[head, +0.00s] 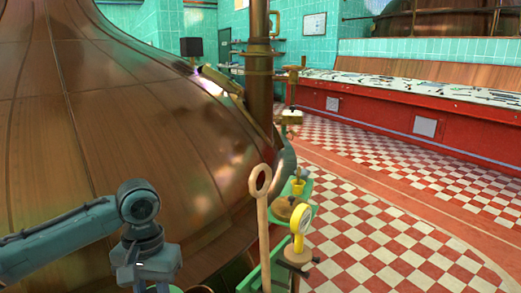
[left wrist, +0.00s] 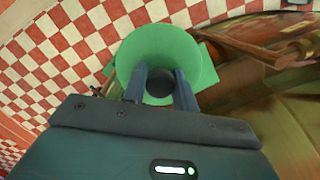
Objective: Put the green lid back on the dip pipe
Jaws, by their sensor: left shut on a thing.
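The green lid (left wrist: 165,45) is a round green disc with a dark round knob (left wrist: 160,81) in its middle. My left gripper (left wrist: 161,90) is shut on this knob, one finger on each side, and the lid faces the wrist camera. In the head view my left gripper (head: 151,286) points down at the bottom edge, left of centre, in front of the copper kettle. The lid is mostly out of that view there. I cannot make out the dip pipe; the lid hides what lies directly behind it. My right gripper is not in view.
The large copper kettle (head: 120,110) fills the left side. A wooden paddle with a ring top (head: 262,182), a yellow dial gauge (head: 301,222) and green stands (head: 248,283) are right of my gripper. Red and white checked floor (head: 380,230) is open to the right.

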